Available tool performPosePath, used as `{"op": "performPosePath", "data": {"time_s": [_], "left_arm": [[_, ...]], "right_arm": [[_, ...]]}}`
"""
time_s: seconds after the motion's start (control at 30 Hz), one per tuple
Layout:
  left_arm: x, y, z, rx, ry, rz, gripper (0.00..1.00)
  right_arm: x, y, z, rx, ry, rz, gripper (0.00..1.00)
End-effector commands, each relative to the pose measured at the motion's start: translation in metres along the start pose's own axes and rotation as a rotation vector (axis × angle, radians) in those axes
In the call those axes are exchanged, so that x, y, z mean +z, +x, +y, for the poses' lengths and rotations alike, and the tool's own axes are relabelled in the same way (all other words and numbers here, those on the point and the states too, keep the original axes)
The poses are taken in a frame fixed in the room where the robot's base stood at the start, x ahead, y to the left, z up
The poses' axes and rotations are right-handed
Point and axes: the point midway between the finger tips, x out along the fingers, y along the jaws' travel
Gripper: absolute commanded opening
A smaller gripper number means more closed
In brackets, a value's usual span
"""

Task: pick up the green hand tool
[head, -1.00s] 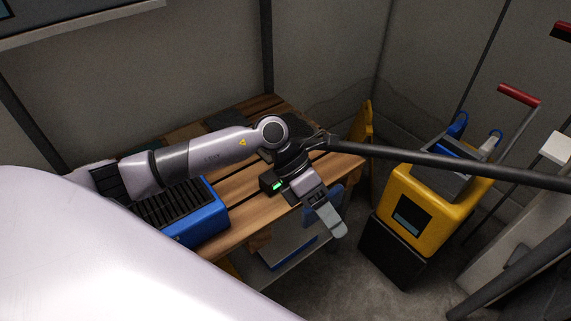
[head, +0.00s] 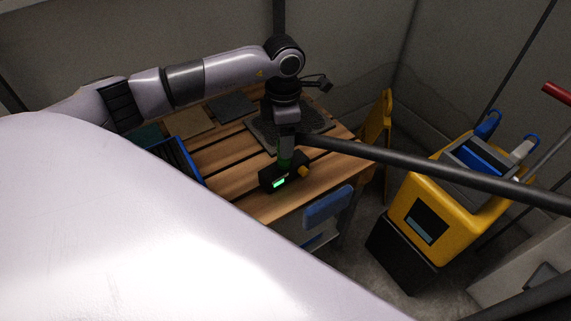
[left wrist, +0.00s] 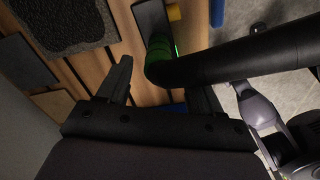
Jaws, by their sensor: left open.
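The green hand tool has a dark box-like body (head: 280,180) with a lit green display and a yellow knob, and a green part (head: 285,160) above it. It is at the front edge of the wooden table. My right gripper is not in view.
A long dark pole (head: 430,174) crosses right of my gripper. The wooden table (head: 230,180) holds flat sample slabs (head: 235,105) and a blue case (head: 183,157). A blue chair-like object (head: 328,205) shows by the table's front.

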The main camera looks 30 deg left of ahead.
Motion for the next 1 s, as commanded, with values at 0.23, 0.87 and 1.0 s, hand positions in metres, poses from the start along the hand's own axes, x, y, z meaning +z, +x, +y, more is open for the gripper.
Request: {"op": "performPosePath", "data": {"time_s": [0.23, 0.87, 1.0], "left_arm": [[0.0, 0.036, 0.001, -0.002, 0.0, 0.002, 0.65], [0.001, 0.046, 0.002, 0.001, 0.0, -0.004, 0.0], [0.001, 0.046, 0.002, 0.001, 0.0, -0.004, 0.0]], "right_arm": [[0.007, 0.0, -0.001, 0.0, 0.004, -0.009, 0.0], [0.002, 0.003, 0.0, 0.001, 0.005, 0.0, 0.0], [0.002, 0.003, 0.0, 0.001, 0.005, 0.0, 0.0]]}}
